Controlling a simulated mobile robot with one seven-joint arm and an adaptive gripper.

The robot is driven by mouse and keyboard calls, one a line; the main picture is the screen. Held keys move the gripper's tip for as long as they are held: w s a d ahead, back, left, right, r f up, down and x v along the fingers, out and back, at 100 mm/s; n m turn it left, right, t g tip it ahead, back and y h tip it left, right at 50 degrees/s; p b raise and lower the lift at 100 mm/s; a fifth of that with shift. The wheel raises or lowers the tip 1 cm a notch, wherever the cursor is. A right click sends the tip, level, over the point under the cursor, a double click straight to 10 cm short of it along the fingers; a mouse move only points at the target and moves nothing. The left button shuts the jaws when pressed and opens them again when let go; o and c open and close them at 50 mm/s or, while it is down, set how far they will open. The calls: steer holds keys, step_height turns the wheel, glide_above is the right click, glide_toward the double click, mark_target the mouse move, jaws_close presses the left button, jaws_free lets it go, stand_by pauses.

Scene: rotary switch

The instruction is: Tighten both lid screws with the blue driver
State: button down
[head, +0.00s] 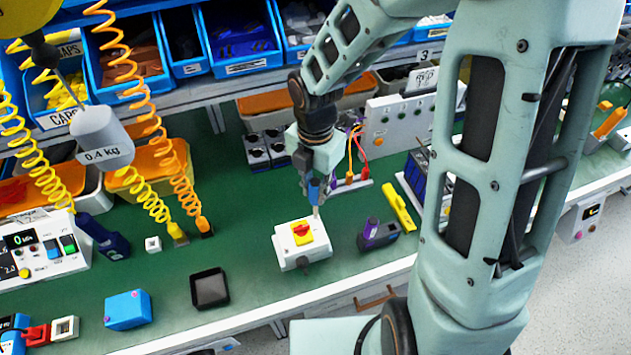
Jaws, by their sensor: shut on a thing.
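The rotary switch box (288,251) is white and stands on the green bench mat near the front edge. A red knob on a yellow plate (302,233) sits on its lid. My gripper (313,186) is just above the back right of the box, pointing down. It is shut on the blue driver (315,192), which is held about upright with its tip low at the right side of the lid. I cannot tell whether the tip touches a screw. The lid screws are too small or hidden to make out.
A purple and dark tool (377,235) and a yellow bar (398,206) lie right of the box. A black tray (209,289) and a blue box (128,310) stand to the left. Coiled hoses hang at left. Blue bins (236,38) line the back.

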steer(key=shift+s+r+n+p, duration=0.1)
steer(key=shift+r+n+p, duration=0.1)
steer(key=shift+n+p, duration=1)
steer(key=shift+n, duration=0.4)
steer(key=shift+f+n+b, duration=0.25)
steer(key=shift+n+b, duration=0.05)
steer(key=shift+n, duration=0.3)
steer(key=n, duration=1.1)
steer(key=shift+d+n, duration=0.1)
steer(key=shift+n, duration=0.3)
steer(key=shift+f, duration=0.4)
